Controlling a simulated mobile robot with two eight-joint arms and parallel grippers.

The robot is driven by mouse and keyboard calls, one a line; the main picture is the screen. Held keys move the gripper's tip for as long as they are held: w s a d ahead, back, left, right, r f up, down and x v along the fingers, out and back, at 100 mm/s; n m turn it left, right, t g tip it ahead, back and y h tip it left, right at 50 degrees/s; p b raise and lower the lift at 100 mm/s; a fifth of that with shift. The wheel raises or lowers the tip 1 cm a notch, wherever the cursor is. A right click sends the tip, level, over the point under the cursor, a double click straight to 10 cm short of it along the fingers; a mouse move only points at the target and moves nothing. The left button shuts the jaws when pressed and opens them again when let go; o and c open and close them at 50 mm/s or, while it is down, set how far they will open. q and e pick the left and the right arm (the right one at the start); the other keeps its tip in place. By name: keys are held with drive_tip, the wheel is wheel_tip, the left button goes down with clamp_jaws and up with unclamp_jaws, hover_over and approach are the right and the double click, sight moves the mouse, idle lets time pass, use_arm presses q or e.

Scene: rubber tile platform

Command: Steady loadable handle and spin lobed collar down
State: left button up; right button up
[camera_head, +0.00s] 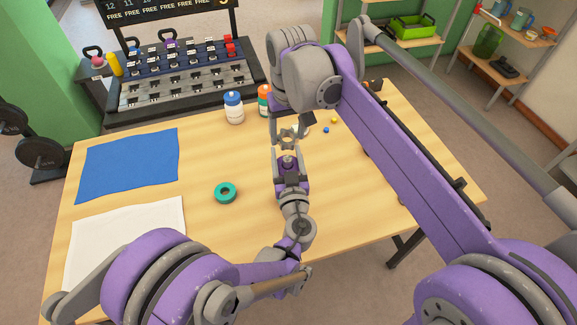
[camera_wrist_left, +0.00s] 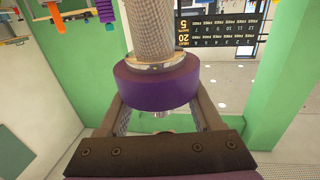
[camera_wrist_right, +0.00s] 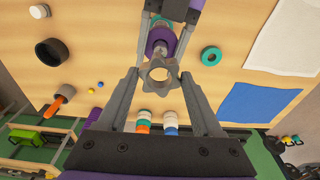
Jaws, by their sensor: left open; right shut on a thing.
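The handle is a knurled metal bar (camera_wrist_left: 152,28) with a purple disc (camera_wrist_left: 155,83) on it, in the left wrist view. The disc also shows in the right wrist view (camera_wrist_right: 161,38). My left gripper (camera_head: 289,163) is open, with its fingers on either side of the handle. The grey lobed collar (camera_wrist_right: 159,74) is a ring with rounded lobes and an open centre; in the head view it shows small (camera_head: 287,136). My right gripper (camera_wrist_right: 160,80) is shut on the collar, close to the handle's end. I cannot tell whether collar and handle touch.
A teal ring (camera_head: 225,192), blue mat (camera_head: 130,165) and white mat (camera_head: 125,235) lie left on the wooden table. Bottles (camera_head: 234,107) stand at the back, before a dumbbell rack (camera_head: 180,75).

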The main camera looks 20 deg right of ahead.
use_arm(q)
drive_tip(key=shift+w, duration=0.4)
drive_tip(key=shift+c, duration=0.3)
clamp_jaws()
idle(0.8)
drive_tip(key=c, duration=0.5)
unclamp_jaws()
drive_tip(key=shift+c, duration=0.2)
clamp_jaws()
idle(1.1)
